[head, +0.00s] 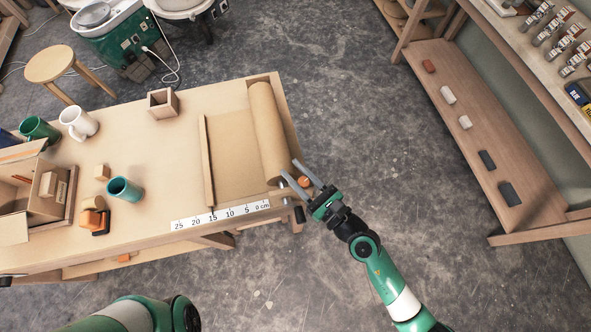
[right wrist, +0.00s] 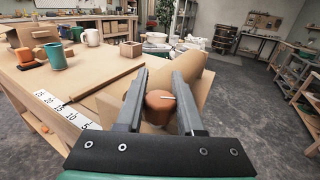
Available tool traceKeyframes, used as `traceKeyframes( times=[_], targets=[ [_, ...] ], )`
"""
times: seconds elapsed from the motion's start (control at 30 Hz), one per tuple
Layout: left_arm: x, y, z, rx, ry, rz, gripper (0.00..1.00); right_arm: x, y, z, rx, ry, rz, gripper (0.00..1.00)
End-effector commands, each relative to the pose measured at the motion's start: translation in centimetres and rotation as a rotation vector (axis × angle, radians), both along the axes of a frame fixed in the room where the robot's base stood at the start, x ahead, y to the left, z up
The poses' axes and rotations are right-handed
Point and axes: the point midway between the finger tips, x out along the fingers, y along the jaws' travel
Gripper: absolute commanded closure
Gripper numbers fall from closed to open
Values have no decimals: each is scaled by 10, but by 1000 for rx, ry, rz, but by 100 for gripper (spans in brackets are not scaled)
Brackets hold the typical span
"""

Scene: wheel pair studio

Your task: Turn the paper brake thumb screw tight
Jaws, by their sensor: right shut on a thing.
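The paper brake thumb screw is an orange-brown knob (head: 304,182) at the near end of the paper roll (head: 268,130). It also shows in the right wrist view (right wrist: 160,103), with a pale line on its top. My right gripper (head: 297,174) reaches it from the lower right, and its fingers are shut on the knob's two sides. In the right wrist view the right gripper (right wrist: 160,95) has one finger on each side of the knob. The left gripper is not visible; only part of my left arm shows at the bottom of the head view.
A white ruler strip (head: 220,214) runs along the table's near edge, beside a wooden bar (head: 208,160) lying over the paper. Mugs, a small open wooden box (head: 162,103) and a teal cup (head: 124,189) stand farther left. Floor right of the table is clear.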

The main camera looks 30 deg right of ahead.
Motion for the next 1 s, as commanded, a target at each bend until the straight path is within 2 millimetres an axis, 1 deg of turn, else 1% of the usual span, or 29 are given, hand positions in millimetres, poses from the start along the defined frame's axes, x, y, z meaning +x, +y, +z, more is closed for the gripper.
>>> traceKeyframes(
  times=[0.07, 0.1, 0.23, 0.27, 0.67, 0.77, 0.87, 0.97, 1.0],
  targets=[
    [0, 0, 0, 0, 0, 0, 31, 0, 0, 0, 0, 1, 0, 100],
    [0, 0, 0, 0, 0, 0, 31, 0, 0, 0, 0, 1, 0, 60],
    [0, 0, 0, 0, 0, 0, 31, 0, 0, 0, 1, 1, 0, 37],
    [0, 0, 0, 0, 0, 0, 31, 0, 0, 0, 1, 1, 0, 34],
    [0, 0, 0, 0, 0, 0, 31, 0, 0, 0, 1, 1, 1, 34],
    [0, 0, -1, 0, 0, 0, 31, -3, -1, -1, 1, 1, 0, 34],
    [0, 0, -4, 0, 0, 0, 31, -15, -5, -3, 1, 2, -1, 34],
    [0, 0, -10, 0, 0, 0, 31, -35, -11, -5, 0, 3, -2, 34],
    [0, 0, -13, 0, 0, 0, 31, -45, -14, -6, 1, 3, -3, 34]
  ],
)
